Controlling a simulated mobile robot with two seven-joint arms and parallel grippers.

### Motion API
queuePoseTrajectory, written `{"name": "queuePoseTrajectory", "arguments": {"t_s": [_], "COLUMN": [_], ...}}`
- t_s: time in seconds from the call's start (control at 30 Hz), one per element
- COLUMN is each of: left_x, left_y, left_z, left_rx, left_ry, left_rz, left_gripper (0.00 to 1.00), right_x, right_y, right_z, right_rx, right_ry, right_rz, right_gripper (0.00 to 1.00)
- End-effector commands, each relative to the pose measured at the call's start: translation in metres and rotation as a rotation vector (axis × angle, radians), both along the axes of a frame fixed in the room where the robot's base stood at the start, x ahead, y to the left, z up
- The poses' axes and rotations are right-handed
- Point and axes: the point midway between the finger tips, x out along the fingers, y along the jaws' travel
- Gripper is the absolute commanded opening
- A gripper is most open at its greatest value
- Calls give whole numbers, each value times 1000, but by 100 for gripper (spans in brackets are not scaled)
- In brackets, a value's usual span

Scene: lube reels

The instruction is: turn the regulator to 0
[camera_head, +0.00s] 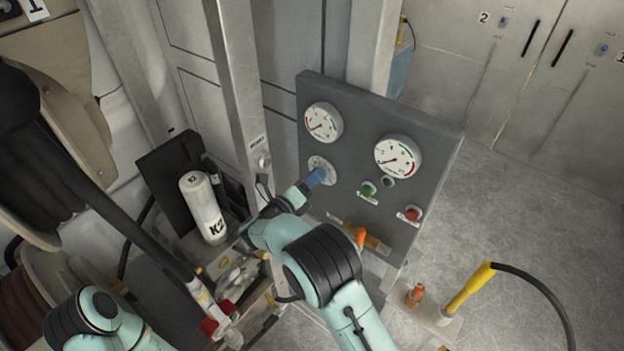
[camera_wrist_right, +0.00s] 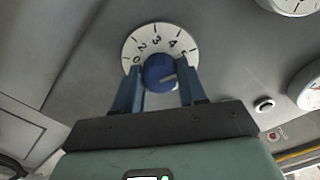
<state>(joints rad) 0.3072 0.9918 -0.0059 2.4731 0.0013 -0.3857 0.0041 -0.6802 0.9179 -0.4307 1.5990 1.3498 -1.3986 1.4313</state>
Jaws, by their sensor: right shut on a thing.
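The regulator is a blue knob (camera_head: 316,177) on a white round dial plate (camera_head: 322,165), mounted on a dark grey panel. In the right wrist view the knob (camera_wrist_right: 160,72) sits in front of the dial (camera_wrist_right: 157,38), whose numbers rise clockwise from 0 at the left to 5 at the right. A pale mark on the knob points to the right, towards the 5 side. My right gripper (camera_wrist_right: 160,88) has a finger on each side of the knob and is shut on it. My left arm shows at the lower left in the head view; its gripper is not visible.
The panel (camera_head: 345,113) also bears two gauges (camera_head: 324,122) (camera_head: 398,156), a green button (camera_head: 367,188) and a red button (camera_head: 408,214). A white K2 canister (camera_head: 204,208) stands left of my right arm. A yellow-handled hose (camera_head: 470,288) is at the lower right.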

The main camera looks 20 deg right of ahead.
Motion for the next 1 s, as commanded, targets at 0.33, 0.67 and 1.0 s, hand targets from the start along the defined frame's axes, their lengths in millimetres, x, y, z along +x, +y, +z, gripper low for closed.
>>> {"name": "queuePoseTrajectory", "arguments": {"t_s": [0.33,0.67,1.0], "left_x": [-39,-67,-61], "left_y": [0,0,0], "left_z": [-42,-89,-78], "left_rx": [0,0,0], "left_ry": [45,76,69], "left_rz": [0,0,0], "left_gripper": [0,0,0], "right_x": [-1,0,1], "right_y": [-1,-1,-1], "right_z": [-6,-2,3], "right_rx": [-49,-205,-407], "right_ry": [62,258,517], "right_rz": [0,-1,-3], "right_gripper": [11,11,11]}}
